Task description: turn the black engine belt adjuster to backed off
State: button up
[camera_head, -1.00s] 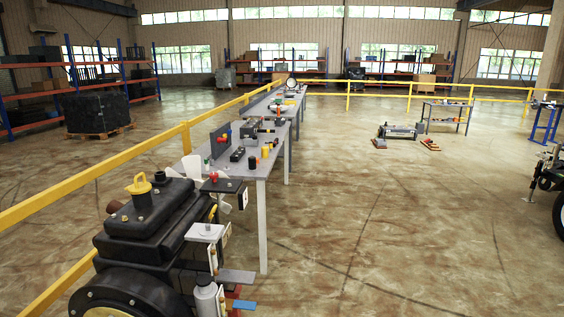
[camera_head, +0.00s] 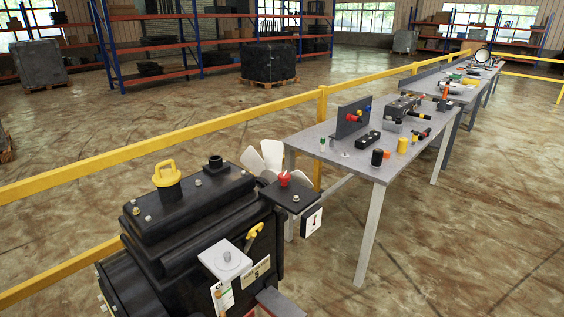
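The black engine (camera_head: 180,225) stands at the lower left. I cannot tell for sure which of its parts is the belt adjuster. Near the white fan (camera_head: 262,158), a black bracket (camera_head: 297,198) sticks out with a red knob (camera_head: 284,179) on top and a white marked plate (camera_head: 312,221) hanging at its end. On the engine's near side are a grey box (camera_head: 226,259) with a round knob and a yellow lever (camera_head: 254,232). A yellow-handled cap (camera_head: 166,176) and a black cap (camera_head: 215,162) sit on top. My gripper is not in view.
A yellow rail (camera_head: 120,166) runs behind the engine. A grey table (camera_head: 350,168) with small parts stands just right of the engine, with another behind it. Shelves (camera_head: 170,78) line the back. Open floor (camera_head: 450,250) lies to the right.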

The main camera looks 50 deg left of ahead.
aim_at(284, 177)
jog(key=i+u, duration=0.25)
jog(key=u, duration=0.25)
jog(key=i+u, duration=0.3)
jog(key=u, duration=0.15)
jog(key=i+l+u, duration=0.2)
jog(key=u, duration=0.3)
jog(key=i+l+u, duration=0.2)
jog(key=u, duration=0.3)
